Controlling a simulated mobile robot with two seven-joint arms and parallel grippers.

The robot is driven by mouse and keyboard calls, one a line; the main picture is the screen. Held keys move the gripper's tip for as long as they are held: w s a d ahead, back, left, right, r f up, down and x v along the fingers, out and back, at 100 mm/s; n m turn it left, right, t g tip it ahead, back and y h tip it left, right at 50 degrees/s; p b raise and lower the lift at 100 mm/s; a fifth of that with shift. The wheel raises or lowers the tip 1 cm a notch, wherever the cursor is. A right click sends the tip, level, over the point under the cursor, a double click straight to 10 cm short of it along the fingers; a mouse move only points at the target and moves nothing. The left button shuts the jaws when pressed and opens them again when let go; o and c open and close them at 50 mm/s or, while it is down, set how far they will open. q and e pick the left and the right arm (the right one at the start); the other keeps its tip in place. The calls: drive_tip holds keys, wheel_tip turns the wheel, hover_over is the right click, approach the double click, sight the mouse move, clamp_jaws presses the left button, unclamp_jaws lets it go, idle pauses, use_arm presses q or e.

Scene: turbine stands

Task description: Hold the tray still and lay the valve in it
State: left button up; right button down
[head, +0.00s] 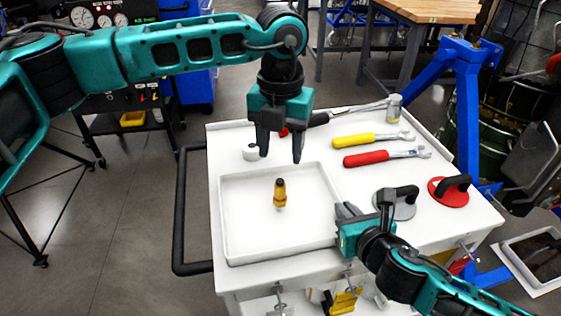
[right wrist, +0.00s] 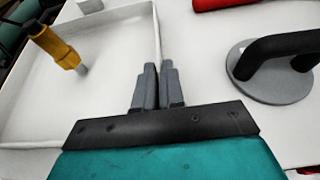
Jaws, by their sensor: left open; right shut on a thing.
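The white tray (head: 240,245) lies on the white cart top; its right wall shows in the right wrist view (right wrist: 156,30). The yellow valve (head: 280,190), with a dark top and silvery lower end, is upright inside the tray's outline near its middle. It also shows in the right wrist view (right wrist: 52,42). I cannot tell whether its lower end rests on the tray floor. My left gripper (head: 281,158) is open and empty, fingers down, above the valve near the tray's far wall. My right gripper (head: 343,211) is shut on the tray's right wall, its fingertips close together (right wrist: 158,72).
A white cup-like piece (head: 250,152) stands behind the tray. Yellow-handled (head: 355,141) and red-handled (head: 368,158) tools lie at the back right. A grey disc with a black handle (head: 405,207) and a red one (head: 449,192) stand to the right.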

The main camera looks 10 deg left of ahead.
use_arm(q)
drive_tip(key=shift+r, duration=0.3)
use_arm(e)
drive_tip(key=c, duration=1.2)
unclamp_jaws()
drive_tip(key=shift+o, duration=0.2)
